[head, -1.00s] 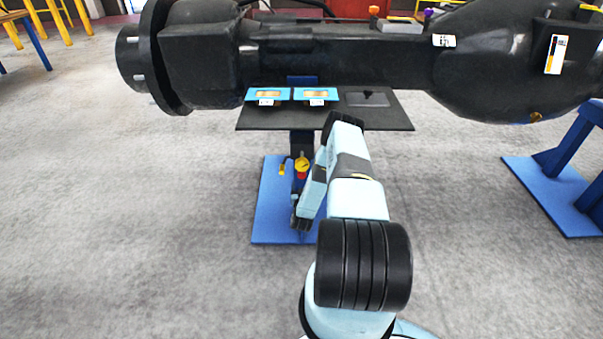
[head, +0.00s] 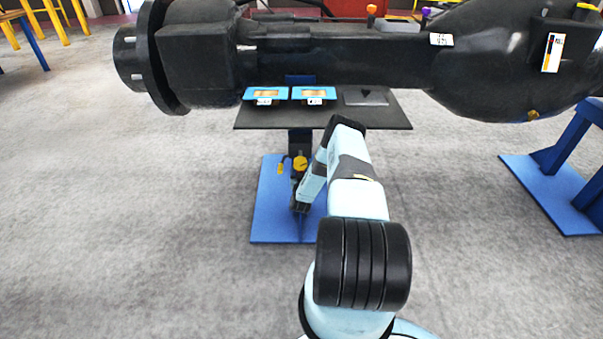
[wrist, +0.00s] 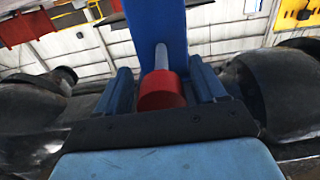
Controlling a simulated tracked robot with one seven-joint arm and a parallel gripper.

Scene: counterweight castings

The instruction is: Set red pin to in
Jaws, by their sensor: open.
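In the wrist view the red pin (wrist: 161,91) shows as a red round head with a silver shaft running up against a blue post (wrist: 152,22). A length of the shaft shows bare. My gripper (wrist: 161,85) is open, with one finger on each side of the red head and visible gaps. Whether anything touches is unclear. In the head view my gripper (head: 300,205) is low in front of the stand, over its blue base plate (head: 268,222). The red pin is hidden there behind my arm. A yellow knob (head: 300,163) shows just above my gripper.
A dark shelf (head: 375,118) with two blue-framed panels (head: 265,95) sits above my arm. A large black casting (head: 340,58) spans the back. A blue stand (head: 575,160) is at right. The grey floor at left is clear.

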